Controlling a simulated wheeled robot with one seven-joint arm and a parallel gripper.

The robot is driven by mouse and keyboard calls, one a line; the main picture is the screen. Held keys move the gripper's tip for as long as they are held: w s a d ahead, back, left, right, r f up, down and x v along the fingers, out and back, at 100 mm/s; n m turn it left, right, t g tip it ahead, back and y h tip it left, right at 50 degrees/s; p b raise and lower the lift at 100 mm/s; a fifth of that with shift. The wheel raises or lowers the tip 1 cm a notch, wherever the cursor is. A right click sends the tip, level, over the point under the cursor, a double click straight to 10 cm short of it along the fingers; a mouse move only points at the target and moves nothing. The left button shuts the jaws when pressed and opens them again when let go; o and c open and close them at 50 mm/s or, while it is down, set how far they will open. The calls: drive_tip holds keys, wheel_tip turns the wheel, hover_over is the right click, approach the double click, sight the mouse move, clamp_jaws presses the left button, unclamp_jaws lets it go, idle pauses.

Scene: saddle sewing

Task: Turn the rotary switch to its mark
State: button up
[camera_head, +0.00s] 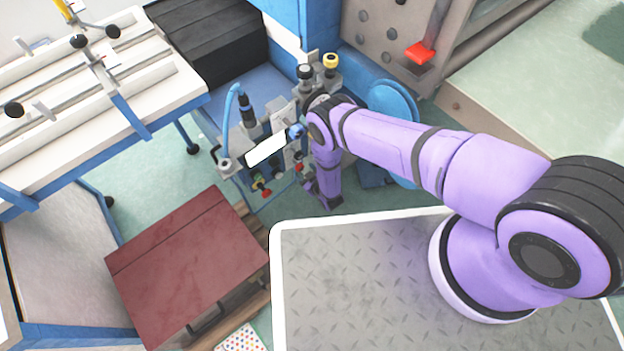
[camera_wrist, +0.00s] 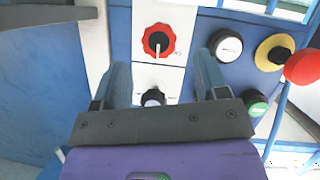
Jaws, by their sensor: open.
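The rotary switch (camera_wrist: 158,40) is a red scalloped knob with a black centre, on a white plate in the upper middle of the wrist view. A white pointer line on it points down. A small dark mark (camera_wrist: 178,53) shows on the plate at the knob's lower right. My gripper (camera_wrist: 162,68) is open and empty. Its two fingers are either side of and below the knob in the picture, apart from it. I cannot make out the switch in the head view, where my purple arm covers part of the machine.
Near the switch are a black-ringed white button (camera_wrist: 226,45), a green button (camera_wrist: 255,103), a red mushroom button (camera_wrist: 301,66) and a yellow-ringed knob (camera_wrist: 274,52). A smaller knob (camera_wrist: 153,97) sits between my fingers.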

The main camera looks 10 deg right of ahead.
sight(302, 168)
drive_tip(key=shift+v, duration=2.55)
drive_tip(key=w+a+f+m, duration=0.1)
drive_tip(key=w, duration=0.2)
drive_tip(key=w+a+f+m+g+y, duration=0.1)
drive_tip(key=w+a, duration=0.1)
drive_tip(key=w, duration=0.1)
drive_tip(key=w+a+f+m+y, duration=0.1)
drive_tip(key=w+f+m, duration=0.1)
drive_tip(key=w, duration=0.1)
drive_tip(key=shift+a+g, duration=0.25)
drive_tip(key=shift+g, duration=0.05)
drive_tip(key=shift+c, duration=0.5)
drive_tip(key=c, duration=0.8)
